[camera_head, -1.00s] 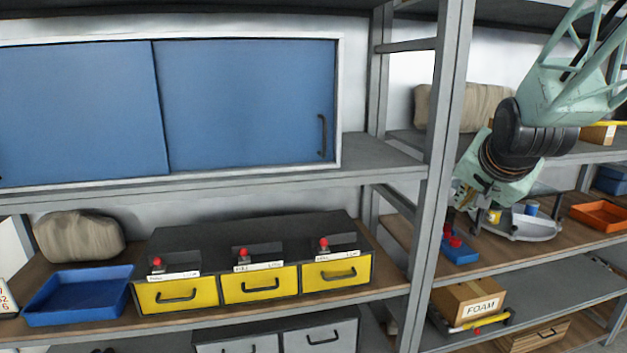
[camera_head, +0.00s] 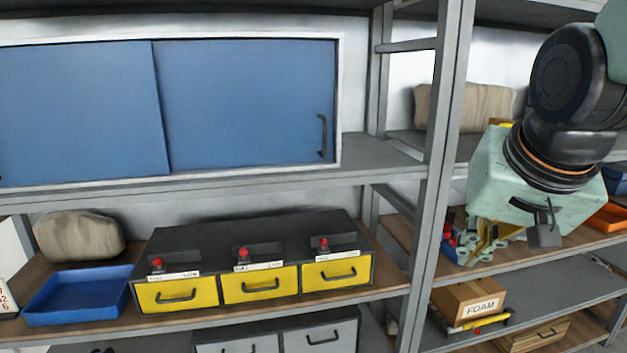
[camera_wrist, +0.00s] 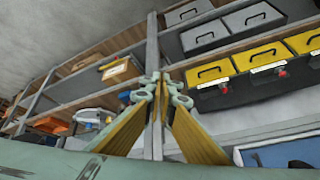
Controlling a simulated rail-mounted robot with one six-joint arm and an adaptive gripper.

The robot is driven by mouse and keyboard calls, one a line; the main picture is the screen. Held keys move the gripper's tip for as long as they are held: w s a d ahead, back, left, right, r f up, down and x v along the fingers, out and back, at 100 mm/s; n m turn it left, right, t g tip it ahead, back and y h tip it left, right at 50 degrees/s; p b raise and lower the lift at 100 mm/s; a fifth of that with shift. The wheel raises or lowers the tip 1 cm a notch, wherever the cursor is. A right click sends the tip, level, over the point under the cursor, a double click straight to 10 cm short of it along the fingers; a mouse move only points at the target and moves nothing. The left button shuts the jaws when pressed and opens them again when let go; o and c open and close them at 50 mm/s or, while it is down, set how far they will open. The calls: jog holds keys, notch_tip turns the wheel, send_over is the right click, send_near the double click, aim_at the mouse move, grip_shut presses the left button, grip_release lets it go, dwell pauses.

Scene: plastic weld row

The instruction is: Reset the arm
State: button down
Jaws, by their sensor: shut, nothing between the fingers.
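My gripper (camera_head: 483,240) is at the right in the head view, in front of the right-hand shelf bay, pointing downward. In the wrist view the two yellow-padded fingers (camera_wrist: 158,90) meet at their tips, with nothing between them. The gripper is shut and empty, and it appears to be in free air in front of the grey shelf post (camera_head: 440,150). Part of the right bay's middle shelf is hidden behind my wrist.
Yellow drawers (camera_head: 260,284) with red knobs and a blue tray (camera_head: 78,296) stand on the left shelf. Above is a blue sliding-door cabinet (camera_head: 245,100). A FOAM box (camera_head: 468,301) sits on the lower right shelf. An orange tray (camera_head: 609,216) is partly hidden behind my arm.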

jog(key=s+a+f+n+g, duration=0.1)
jog(key=s+a+n, duration=0.1)
jog(key=s, duration=0.8)
jog(key=s+a+f+n+g, duration=0.1)
jog(key=s+a+n, duration=0.1)
jog(key=s, duration=0.8)
jog(key=shift+s+a+f+y, duration=0.15)
jog(key=shift+s+a+y, duration=0.25)
jog(key=shift+a, duration=0.15)
